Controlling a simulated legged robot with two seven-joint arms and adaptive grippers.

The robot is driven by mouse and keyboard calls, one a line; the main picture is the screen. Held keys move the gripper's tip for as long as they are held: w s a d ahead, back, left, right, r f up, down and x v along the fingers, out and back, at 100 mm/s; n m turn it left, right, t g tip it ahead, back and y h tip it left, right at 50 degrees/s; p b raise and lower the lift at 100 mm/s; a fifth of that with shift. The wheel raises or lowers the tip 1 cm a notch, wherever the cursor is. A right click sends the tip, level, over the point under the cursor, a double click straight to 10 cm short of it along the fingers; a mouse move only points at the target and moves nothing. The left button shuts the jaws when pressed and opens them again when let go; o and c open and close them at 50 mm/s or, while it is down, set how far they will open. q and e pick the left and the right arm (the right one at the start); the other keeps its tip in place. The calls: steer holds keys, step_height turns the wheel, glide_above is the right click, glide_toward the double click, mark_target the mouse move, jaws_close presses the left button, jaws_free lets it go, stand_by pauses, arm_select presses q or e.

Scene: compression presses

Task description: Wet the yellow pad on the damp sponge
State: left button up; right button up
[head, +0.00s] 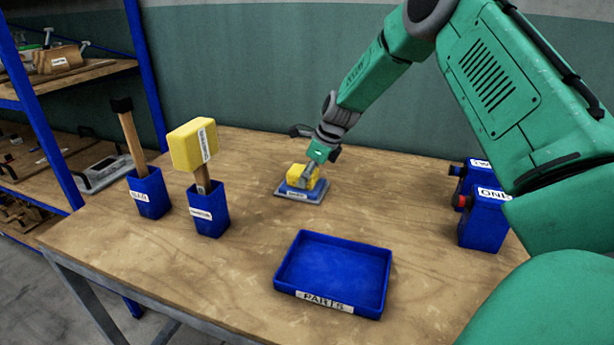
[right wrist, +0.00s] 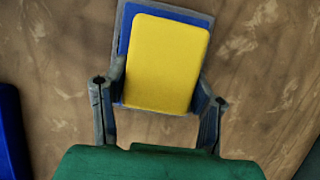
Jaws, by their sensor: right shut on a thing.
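The yellow pad (head: 303,177) is at the back middle of the table, over a blue sponge in a grey tray (head: 300,193). My right gripper (head: 308,180) comes down on it from above and is shut on the pad. In the right wrist view the yellow pad (right wrist: 166,62) lies between the two fingers of my right gripper (right wrist: 160,95). The blue sponge (right wrist: 125,40) shows behind the pad, with the grey tray edge around it. Whether the pad touches the sponge is hard to tell. My left gripper is not in view.
An empty blue parts tray (head: 335,272) is at the front middle. A yellow block on a handle (head: 193,145) and a dark-topped tool (head: 130,130) stand in blue holders at left. Blue boxes (head: 484,218) stand at right. A shelf (head: 70,80) is beyond the left edge.

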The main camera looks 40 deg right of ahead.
mark_target(300, 170)
steer(key=p, duration=0.2)
steer(key=shift+s+f+p, duration=0.1)
steer(key=shift+f+p, duration=0.15)
steer(key=shift+p, duration=0.05)
stand_by(4.9)
steer(key=shift+r, duration=0.1)
steer(key=shift+r+p, duration=0.85)
steer(key=shift+p, duration=0.15)
step_height(300, 170, up, 5)
steer(key=p, duration=0.5)
steer(key=shift+r+p, duration=0.2)
steer(key=shift+p, duration=0.1)
steer(key=shift+f, duration=0.1)
